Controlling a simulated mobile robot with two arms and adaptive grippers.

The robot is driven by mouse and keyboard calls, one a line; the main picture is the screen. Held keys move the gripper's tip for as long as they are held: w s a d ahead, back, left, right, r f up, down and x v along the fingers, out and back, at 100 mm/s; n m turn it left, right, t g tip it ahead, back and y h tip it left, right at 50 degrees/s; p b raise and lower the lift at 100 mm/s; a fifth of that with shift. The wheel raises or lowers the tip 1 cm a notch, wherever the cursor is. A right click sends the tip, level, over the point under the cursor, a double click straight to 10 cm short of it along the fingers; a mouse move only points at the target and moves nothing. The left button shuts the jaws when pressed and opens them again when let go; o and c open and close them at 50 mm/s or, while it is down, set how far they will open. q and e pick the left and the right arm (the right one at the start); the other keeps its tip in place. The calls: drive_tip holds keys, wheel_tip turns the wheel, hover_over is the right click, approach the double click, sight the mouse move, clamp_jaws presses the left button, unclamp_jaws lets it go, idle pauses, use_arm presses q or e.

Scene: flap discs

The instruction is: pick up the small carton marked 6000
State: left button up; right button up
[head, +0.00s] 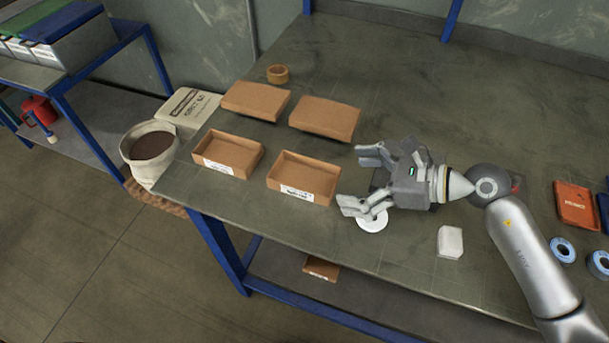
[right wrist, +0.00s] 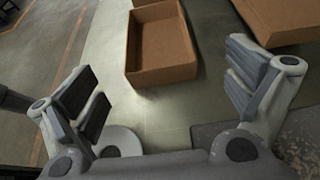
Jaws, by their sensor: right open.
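Two small open brown cartons stand on the grey table, a left one (head: 228,154) and a right one (head: 303,172). Each has a white label on its front, too small to read, so I cannot tell which is marked 6000. My right gripper (head: 360,181) is open and empty, just right of the right carton and apart from it. In the right wrist view the open gripper (right wrist: 165,92) has that carton (right wrist: 160,68) ahead, between and beyond its fingers. My left gripper is not in view.
Two flat brown boxes or lids (head: 255,100) (head: 325,118) lie behind the cartons. A white disc (head: 372,224) lies under my right gripper's near finger. A white block (head: 450,241) and an orange box (head: 575,204) are to the right. A sack (head: 150,160) stands beyond the table's left edge.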

sight(323, 187)
drive_tip(key=shift+w+a+f, duration=0.2)
drive_tip(key=shift+a, duration=0.35)
drive_tip(key=shift+w+a+f+p, duration=0.1)
drive_tip(key=shift+a+f+p, duration=0.05)
drive_tip(key=shift+a+p, duration=0.35)
drive_tip(key=p+x, duration=0.1)
drive_tip(key=x, duration=0.3)
drive_tip(key=shift+f, duration=0.1)
drive_tip(key=c, duration=1.1)
